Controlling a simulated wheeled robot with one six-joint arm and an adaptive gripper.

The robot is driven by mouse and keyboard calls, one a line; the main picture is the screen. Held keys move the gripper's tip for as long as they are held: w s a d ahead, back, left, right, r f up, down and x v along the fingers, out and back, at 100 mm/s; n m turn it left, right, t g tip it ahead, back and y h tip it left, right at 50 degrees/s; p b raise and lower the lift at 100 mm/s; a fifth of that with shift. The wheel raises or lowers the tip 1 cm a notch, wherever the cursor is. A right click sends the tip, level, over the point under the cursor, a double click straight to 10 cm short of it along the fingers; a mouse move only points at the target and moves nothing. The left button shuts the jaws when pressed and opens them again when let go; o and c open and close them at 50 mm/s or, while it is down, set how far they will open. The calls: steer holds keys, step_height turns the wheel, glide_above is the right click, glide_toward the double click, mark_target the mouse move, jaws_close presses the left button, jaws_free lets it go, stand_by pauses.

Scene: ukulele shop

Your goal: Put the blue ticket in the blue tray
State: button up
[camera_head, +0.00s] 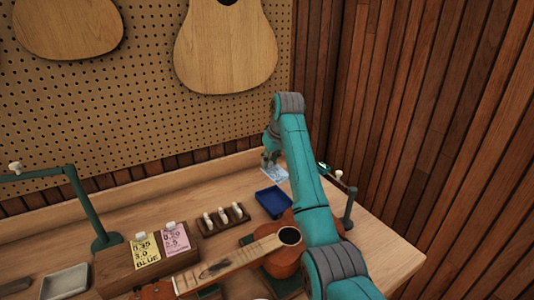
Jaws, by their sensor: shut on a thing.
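My gripper (270,162) is at the far side of the workbench, near the back right corner. It is shut on a pale blue paper (276,175), which looks like the blue ticket. The paper is small here, partly hidden by the fingers, and its print cannot be read. I cannot tell whether it still touches the bench. The blue tray (272,203) is a dark blue, shallow, rectangular tray on the bench, nearer than the gripper. It looks empty.
A wooden block (112,267) holds a yellow card (145,252) reading "BLUE" and a pink card (174,238). A peg rack (223,219) stands left of the tray. A ukulele (245,256) lies in front. A dark post (348,208) stands at right. A grey tray (66,283) is front left.

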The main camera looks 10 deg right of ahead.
mark_target(271, 169)
steer(key=shift+s+r, duration=0.1)
stand_by(0.3)
steer(key=shift+f, duration=6.3)
steer(key=o, duration=1.1)
steer(key=shift+r, duration=0.1)
steer(key=shift+r, duration=3.4)
